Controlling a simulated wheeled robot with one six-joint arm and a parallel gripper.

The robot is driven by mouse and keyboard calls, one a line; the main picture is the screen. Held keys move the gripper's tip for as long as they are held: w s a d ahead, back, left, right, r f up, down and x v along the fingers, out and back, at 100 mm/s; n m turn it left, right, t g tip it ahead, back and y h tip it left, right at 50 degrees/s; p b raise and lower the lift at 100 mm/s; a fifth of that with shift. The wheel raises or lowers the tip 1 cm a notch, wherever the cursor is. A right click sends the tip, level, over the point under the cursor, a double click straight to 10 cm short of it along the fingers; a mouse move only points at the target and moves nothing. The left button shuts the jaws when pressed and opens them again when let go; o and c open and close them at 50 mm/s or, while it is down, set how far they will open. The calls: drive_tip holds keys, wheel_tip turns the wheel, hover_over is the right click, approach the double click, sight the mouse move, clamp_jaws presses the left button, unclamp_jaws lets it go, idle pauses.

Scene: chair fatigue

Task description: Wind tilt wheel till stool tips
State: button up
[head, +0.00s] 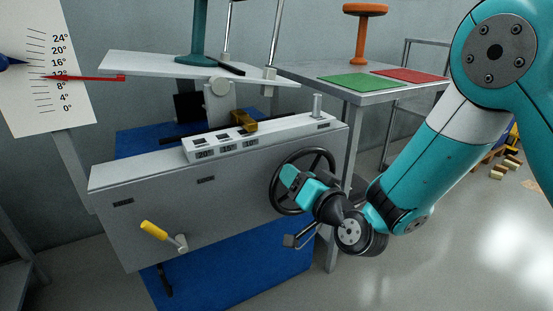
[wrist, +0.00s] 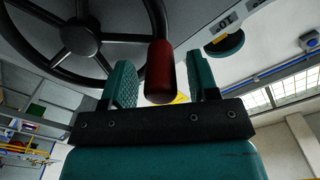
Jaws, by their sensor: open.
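The black tilt wheel (head: 273,184) is on the right part of the grey machine's front. It also shows in the wrist view (wrist: 82,38), with a dark red crank handle (wrist: 161,72) on its rim. My gripper (wrist: 163,84) is open, with one teal finger on each side of the handle and visible gaps to both. In the head view my gripper (head: 290,180) covers part of the wheel. A teal stool post (head: 196,35) stands on the white tilting plate (head: 150,64), which slopes down to the right. A red pointer (head: 90,77) lies between 8 and 12 degrees on the scale.
A yellow-handled lever (head: 153,230) is on the machine's front left. A side table (head: 330,84) holds an orange stool (head: 361,30), a green mat (head: 358,82) and a red mat (head: 410,75).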

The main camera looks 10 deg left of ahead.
drive_tip(key=shift+w+a, duration=0.35)
drive_tip(key=shift+w, duration=0.15)
clamp_jaws()
drive_tip(key=shift+w+d+r+m+b, duration=0.15)
drive_tip(key=shift+w+d+r+m, duration=0.15)
drive_tip(key=shift+m, duration=0.35)
drive_tip(key=shift+w+d+r+m+b, duration=0.15)
drive_tip(key=shift+d+r+m, duration=0.15)
drive_tip(key=shift+m, duration=0.35)
unclamp_jaws()
drive_tip(key=shift+s+f, duration=0.1)
drive_tip(key=shift+s+d+f+b, duration=0.1)
drive_tip(key=shift+s+d+b, duration=0.1)
drive_tip(key=shift+b, duration=0.35)
drive_tip(key=b+v, duration=1.6)
drive_tip(key=b, duration=0.4)
drive_tip(key=shift+s+d+b, duration=0.2)
drive_tip(key=shift+s+b, duration=0.1)
